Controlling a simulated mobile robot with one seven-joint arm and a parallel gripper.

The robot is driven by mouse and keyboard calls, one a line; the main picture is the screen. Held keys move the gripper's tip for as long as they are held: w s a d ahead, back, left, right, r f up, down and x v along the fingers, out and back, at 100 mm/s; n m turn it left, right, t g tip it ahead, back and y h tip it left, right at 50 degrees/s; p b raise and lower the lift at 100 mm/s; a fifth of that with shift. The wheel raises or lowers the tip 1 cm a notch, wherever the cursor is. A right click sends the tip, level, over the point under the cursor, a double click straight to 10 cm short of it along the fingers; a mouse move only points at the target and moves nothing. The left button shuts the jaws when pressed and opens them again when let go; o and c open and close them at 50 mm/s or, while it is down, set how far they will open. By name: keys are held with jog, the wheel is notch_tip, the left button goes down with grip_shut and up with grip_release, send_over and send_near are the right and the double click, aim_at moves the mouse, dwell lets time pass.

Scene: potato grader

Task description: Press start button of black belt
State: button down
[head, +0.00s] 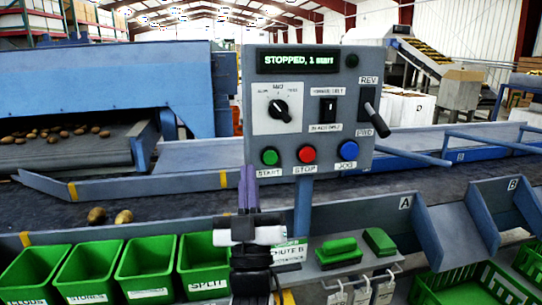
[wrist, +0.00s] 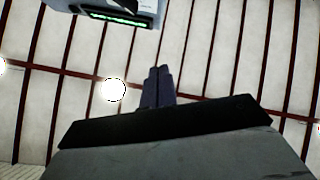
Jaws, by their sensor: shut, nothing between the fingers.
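The control panel (head: 325,130) stands upright in the middle of the head view, with a lit display (head: 299,60) reading "STOPPED, 1" and a further word I cannot read surely. The green start button (head: 270,156) is at its lower left, labelled START. The red stop button (head: 307,154) and the blue jog button (head: 348,150) are to its right. The black belt (head: 170,207) runs behind the panel. My gripper (head: 247,172) is shut and empty, pointing up, below and left of the start button in the picture. Its fingers also show in the wrist view (wrist: 159,72), pointing at the ceiling.
Green bins (head: 147,268) line the front left. A green brush (head: 339,251) lies on a ledge at right. Two potatoes (head: 97,215) lie on the belt.

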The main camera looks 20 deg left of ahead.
aim_at(270, 158)
jog(key=w+d+f+m+h, duration=0.1)
jog(key=w+d+f+h, duration=0.2)
jog(key=w+d+h, duration=0.1)
jog(key=shift+w+d+f+m+h, duration=0.3)
jog(key=shift+w+f+m+h, duration=0.1)
jog(key=shift+w+h, duration=0.3)
jog(key=shift+w+a+b, duration=0.3)
jog(key=shift+w+a, duration=0.55)
jog(key=shift+w, duration=0.35)
jog(key=shift+w+a+b, duration=0.35)
jog(key=shift+w+a, duration=0.5)
jog(key=shift+w, duration=0.3)
jog(key=shift+w+a+b, duration=0.3)
jog(key=shift+w+a, duration=0.55)
jog(key=shift+w, duration=0.35)
jog(key=shift+w, duration=0.15)
jog(key=shift+w+a, duration=0.2)
jog(key=shift+w, duration=0.05)
